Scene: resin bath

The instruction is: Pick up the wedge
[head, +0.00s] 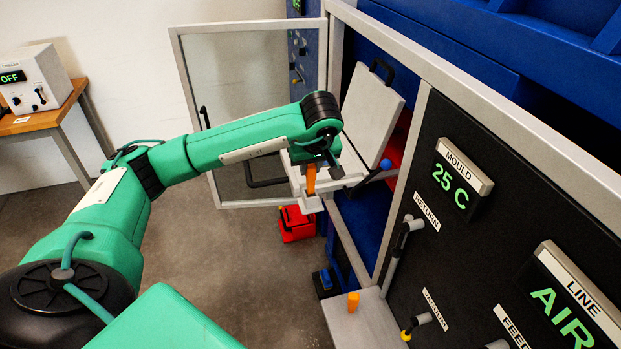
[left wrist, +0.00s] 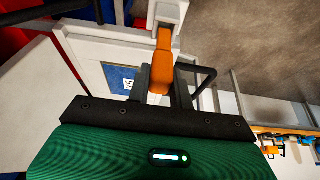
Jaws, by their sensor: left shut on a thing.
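An orange piece (head: 311,180), which I take for the wedge, stands roughly upright between the fingers of my left gripper (head: 318,168). The gripper is shut on it. In the left wrist view the orange piece (left wrist: 162,66) reaches away from between the dark fingers (left wrist: 160,92). Its far end meets a pale block (left wrist: 168,12); I cannot tell whether the block is joined to it or holds it. The block (head: 310,204) also shows in the head view below the orange piece. My right gripper is not in view.
The glazed door (head: 240,80) stands open left of my gripper. A pale lid with a black handle (head: 370,110) is raised behind it. A small orange block (head: 353,302) sits on a grey shelf (head: 365,325) below. Red boxes (head: 297,225) are on the floor.

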